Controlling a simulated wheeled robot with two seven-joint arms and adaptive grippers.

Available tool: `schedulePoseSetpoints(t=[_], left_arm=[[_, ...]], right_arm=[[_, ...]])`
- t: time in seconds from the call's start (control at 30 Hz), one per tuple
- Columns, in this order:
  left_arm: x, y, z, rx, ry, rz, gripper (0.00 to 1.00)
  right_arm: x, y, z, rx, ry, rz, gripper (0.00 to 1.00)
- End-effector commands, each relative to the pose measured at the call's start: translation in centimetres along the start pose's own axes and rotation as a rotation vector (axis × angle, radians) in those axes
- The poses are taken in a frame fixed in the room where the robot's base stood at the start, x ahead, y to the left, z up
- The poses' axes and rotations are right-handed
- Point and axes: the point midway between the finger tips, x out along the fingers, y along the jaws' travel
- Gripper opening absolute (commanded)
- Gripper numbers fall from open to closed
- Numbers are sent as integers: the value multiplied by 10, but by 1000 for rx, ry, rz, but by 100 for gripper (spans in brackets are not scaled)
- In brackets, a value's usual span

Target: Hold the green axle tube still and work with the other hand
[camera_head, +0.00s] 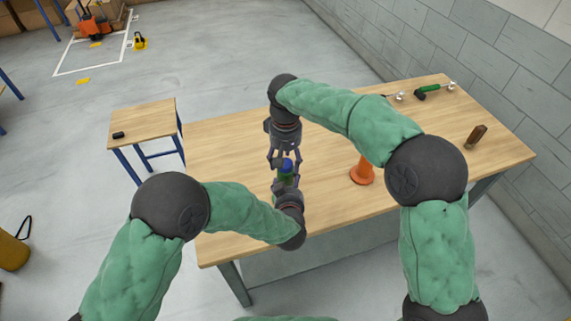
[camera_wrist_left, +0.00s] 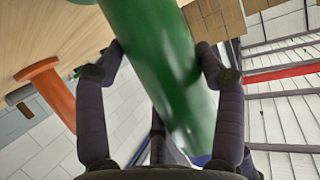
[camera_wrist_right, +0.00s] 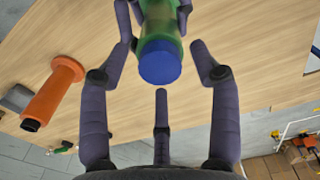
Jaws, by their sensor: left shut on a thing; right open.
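The green axle tube (camera_head: 284,178) stands above the wooden table, its blue cap (camera_wrist_right: 160,63) facing my right gripper. My left gripper (camera_head: 284,186) is shut on the tube; in the left wrist view its fingers lie on either side of the green tube (camera_wrist_left: 165,65). The right wrist view also shows left fingers around the green part (camera_wrist_right: 160,18). My right gripper (camera_head: 284,160) is open just beyond the cap. In the right wrist view its spread fingers stand apart from the cap. The tube's lower end is hidden in the head view.
An orange flanged spool (camera_head: 362,173) stands on the table (camera_head: 235,150), right of the tube. A brown block (camera_head: 476,136) and a green-handled tool (camera_head: 432,92) lie farther right. A small side table (camera_head: 150,120) with a black item (camera_head: 118,135) stands left. The main table's left part is clear.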

Motion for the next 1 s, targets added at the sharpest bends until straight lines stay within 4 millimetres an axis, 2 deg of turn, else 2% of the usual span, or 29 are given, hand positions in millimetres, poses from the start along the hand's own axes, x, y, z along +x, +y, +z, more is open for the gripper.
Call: schedulePoseSetpoints(t=[0.6,0.87,1.0], left_arm=[[0,0,1,2,-2,0,10],[0,0,1,2,-2,0,10],[0,0,1,2,-2,0,10]], right_arm=[[0,0,0,691,0,0,63],[0,0,0,820,0,0,63],[0,0,0,953,0,0,63]])
